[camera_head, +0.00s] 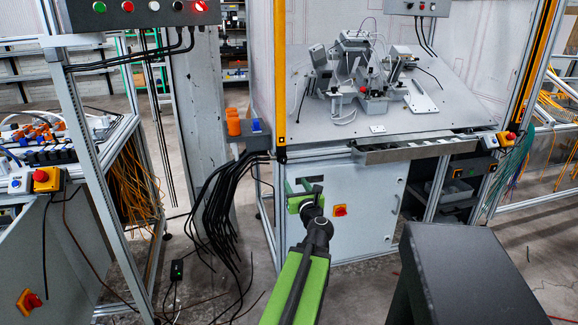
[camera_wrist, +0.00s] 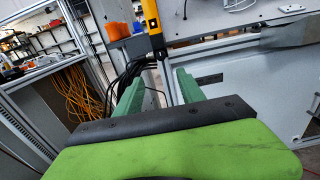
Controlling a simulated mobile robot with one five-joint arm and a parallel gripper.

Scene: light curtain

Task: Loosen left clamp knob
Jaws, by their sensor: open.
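The left light curtain bar (camera_head: 280,75) is a yellow upright post at the left edge of the workstation. Its black lower end (camera_head: 281,155) sits near the table edge; a clamp knob cannot be made out clearly there. In the wrist view, the bar's yellow lower part (camera_wrist: 151,14) shows at the top, ahead of and above my fingers. My gripper (camera_head: 303,188) is below and slightly right of the bar's lower end in the head view. In the wrist view, my gripper's (camera_wrist: 160,88) two green fingers are apart, with nothing between them and touching nothing visible.
Orange bins (camera_head: 233,122) and hanging black cables (camera_head: 222,200) are left of the bar. A white cabinet (camera_head: 365,195) stands under the worktable (camera_head: 440,110). A second yellow bar (camera_head: 537,65) stands at the right. Open floor lies between the stations.

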